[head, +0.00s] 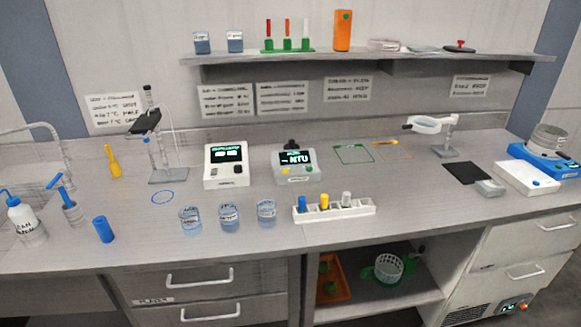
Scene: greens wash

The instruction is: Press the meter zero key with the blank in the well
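A small white meter (297,174) with a dark screen reading NTU stands in the middle of the bench. A black knob-like part (291,144) sticks up at its top back; I cannot tell whether it is a lid or a vial cap. A small yellow key shows on its front, with a green mark beside it. The well and whatever is in it cannot be made out. A white rack (360,211) in front of the meter holds a blue-capped vial (302,203), a yellow-capped vial (324,202) and a grey-capped vial (346,199). Neither gripper is in view.
Another white instrument (226,178) stands left of the meter. Three labelled beakers (229,219) stand in front of it. A stand with a black head (146,123) is farther left. A magnifier lamp (425,125) is at right. Bare bench lies between rack and right-hand instruments.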

